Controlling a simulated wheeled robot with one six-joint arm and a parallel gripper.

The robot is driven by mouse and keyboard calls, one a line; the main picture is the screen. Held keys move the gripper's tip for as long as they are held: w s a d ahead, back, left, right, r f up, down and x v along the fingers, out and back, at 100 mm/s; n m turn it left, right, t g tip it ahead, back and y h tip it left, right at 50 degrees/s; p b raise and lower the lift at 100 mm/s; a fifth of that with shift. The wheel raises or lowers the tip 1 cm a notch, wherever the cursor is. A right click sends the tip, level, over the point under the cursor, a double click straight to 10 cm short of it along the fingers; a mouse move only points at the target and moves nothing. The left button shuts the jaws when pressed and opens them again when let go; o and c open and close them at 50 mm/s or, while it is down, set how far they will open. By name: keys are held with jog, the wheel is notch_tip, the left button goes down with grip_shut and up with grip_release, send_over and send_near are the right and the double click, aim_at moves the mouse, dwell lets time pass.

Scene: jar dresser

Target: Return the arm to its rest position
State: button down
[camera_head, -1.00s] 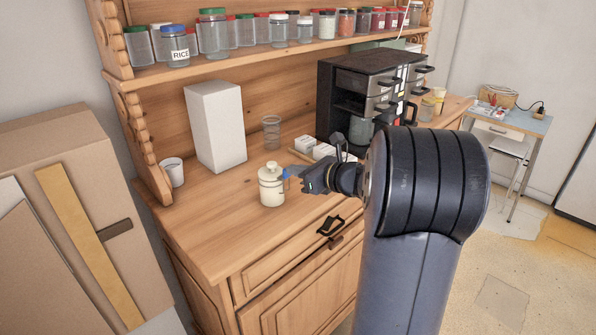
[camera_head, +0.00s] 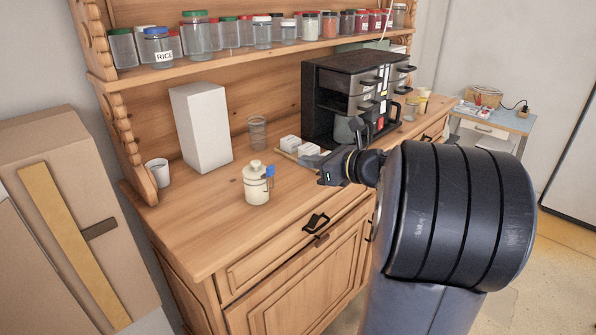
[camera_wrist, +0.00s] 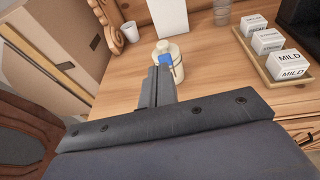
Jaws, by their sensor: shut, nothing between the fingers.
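My gripper (camera_head: 326,177) is shut and empty. In the head view it is above the front part of the dresser top, to the right of a cream jar with a lid and a blue tag (camera_head: 257,186). The jar stands upright on the dresser top (camera_head: 215,215), apart from my gripper. In the wrist view the closed fingers (camera_wrist: 160,82) point toward the jar (camera_wrist: 172,52) and cover part of it. My arm fills the right side of the head view.
A white box (camera_head: 201,128), a white cup (camera_head: 158,172) and a clear glass (camera_head: 257,133) stand behind the jar. A tray of small boxes (camera_wrist: 270,68) and a black coffee machine (camera_head: 350,90) are to the right. A shelf of jars (camera_head: 230,58) runs above. Cardboard (camera_head: 75,220) leans at left.

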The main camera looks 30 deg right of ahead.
jog(key=shift+s+d+r, duration=0.2)
jog(key=shift+s+r, duration=0.25)
jog(key=shift+r, duration=0.05)
jog(key=shift+s+d+r, duration=0.15)
jog(key=shift+s+r, duration=0.25)
jog(key=shift+r, duration=0.05)
jog(key=shift+w, duration=0.1)
